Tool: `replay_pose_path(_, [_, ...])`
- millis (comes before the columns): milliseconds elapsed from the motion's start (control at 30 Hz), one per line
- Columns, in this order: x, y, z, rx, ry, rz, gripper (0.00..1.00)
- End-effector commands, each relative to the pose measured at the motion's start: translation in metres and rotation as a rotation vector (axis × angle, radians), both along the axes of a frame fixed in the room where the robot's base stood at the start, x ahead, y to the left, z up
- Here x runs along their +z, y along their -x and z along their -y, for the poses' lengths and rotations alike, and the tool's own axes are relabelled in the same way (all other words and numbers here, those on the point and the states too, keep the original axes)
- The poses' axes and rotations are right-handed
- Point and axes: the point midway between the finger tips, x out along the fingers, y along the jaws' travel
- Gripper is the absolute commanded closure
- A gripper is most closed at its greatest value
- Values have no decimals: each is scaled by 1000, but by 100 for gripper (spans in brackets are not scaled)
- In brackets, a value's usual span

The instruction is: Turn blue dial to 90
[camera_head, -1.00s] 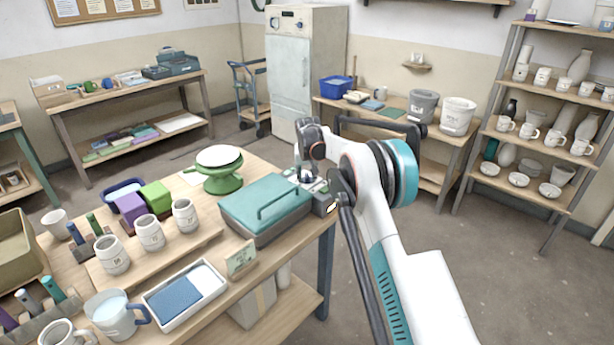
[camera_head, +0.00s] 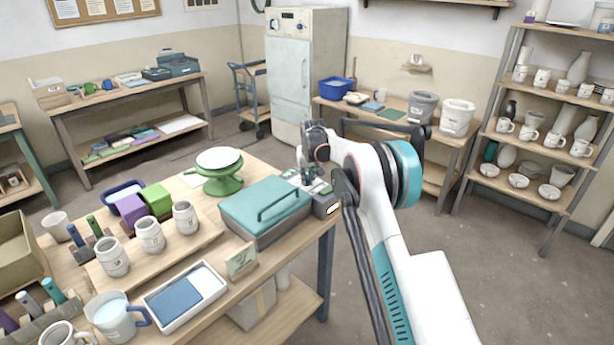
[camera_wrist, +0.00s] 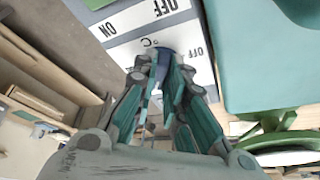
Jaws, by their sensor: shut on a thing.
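The blue dial (camera_wrist: 164,57) shows in the wrist view as a dark blue piece between my fingertips, beside a "°C" mark on a white panel (camera_wrist: 150,24). My gripper (camera_wrist: 158,62) is shut on it, and the fingers hide most of the dial and any number scale. The panel also bears "ON" and "OFF" labels. In the head view my gripper (camera_head: 307,177) points down over a small control box (camera_head: 326,208) at the table's right end. The dial and its pointer cannot be made out there.
A teal-lidded case (camera_head: 265,208) stands just left of the control box. A green turntable (camera_head: 219,180) is behind it. Cups, including a white one (camera_head: 186,216), and a tray (camera_head: 207,276) fill the table's front left. Floor to the right is clear.

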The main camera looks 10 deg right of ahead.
Motion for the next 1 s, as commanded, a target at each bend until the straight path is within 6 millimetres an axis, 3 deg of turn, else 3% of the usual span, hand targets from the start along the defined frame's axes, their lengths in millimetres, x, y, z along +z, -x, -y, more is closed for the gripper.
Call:
replay_pose_path(600, [0, -1, 5, 484, -1, 0, 100])
replay_pose_path(1000, [0, -2, 7, 630, 0, 0, 100])
